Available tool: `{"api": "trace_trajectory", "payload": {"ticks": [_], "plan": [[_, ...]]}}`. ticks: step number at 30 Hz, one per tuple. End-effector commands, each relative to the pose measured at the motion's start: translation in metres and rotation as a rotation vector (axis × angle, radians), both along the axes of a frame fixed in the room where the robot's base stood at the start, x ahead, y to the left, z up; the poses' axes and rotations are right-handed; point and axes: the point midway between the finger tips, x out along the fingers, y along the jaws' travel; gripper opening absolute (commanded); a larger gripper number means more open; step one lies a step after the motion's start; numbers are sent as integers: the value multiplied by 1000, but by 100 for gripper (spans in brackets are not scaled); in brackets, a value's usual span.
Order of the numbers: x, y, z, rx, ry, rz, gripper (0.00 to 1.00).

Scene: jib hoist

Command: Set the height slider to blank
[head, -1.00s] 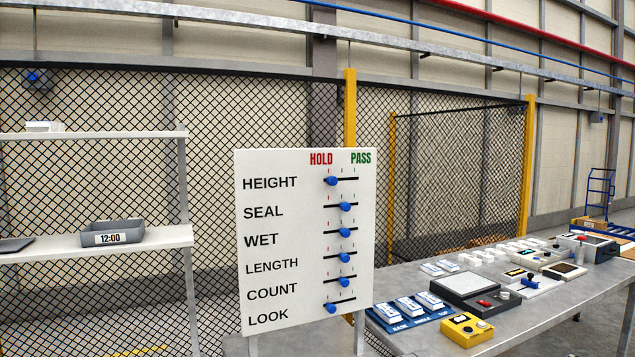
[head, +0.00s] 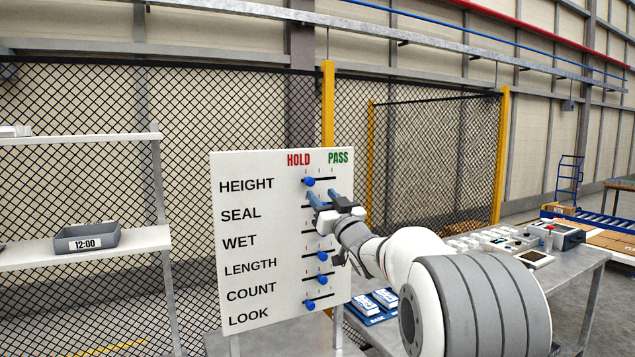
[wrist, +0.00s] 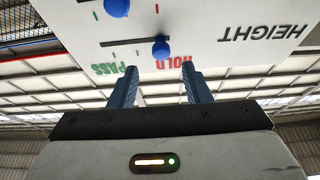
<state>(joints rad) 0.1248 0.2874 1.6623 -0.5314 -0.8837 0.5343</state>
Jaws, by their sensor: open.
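The white board (head: 235,270) carries rows of blue slider knobs on dark slots, with a red HOLD and a green PASS heading on top. The HEIGHT knob (head: 309,182) sits at the left part of its slot, under HOLD. In the wrist view the board appears upside down, and the HEIGHT knob (wrist: 161,48) is toward the HOLD end. My gripper (head: 322,194) is open in front of the board, with its fingertips just below the HEIGHT row. In the wrist view the gripper (wrist: 159,68) has the knob ahead, between its fingers' lines, apart from them. It hides the SEAL and WET knobs in the head view.
The LENGTH (head: 322,256), COUNT (head: 322,279) and LOOK (head: 310,305) knobs are below. A metal table (head: 575,272) with devices stands right, partly behind my arm. A shelf with a grey bin (head: 88,238) is left. Mesh fencing is behind the board.

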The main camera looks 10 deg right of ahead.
Motion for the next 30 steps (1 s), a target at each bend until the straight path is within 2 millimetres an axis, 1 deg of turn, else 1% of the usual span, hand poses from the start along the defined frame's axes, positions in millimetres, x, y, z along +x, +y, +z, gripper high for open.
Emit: {"api": "trace_trajectory", "payload": {"ticks": [1, 6, 12, 16, 23, 30], "plan": [[7, 3, 5, 0, 1, 1, 44], [32, 11, 17, 0, 1, -1, 44], [53, 19, 25, 0, 2, -1, 44], [58, 20, 26, 0, 2, -2, 44], [58, 21, 26, 0, 2, -2, 44], [58, 21, 26, 0, 2, -1, 25]]}}
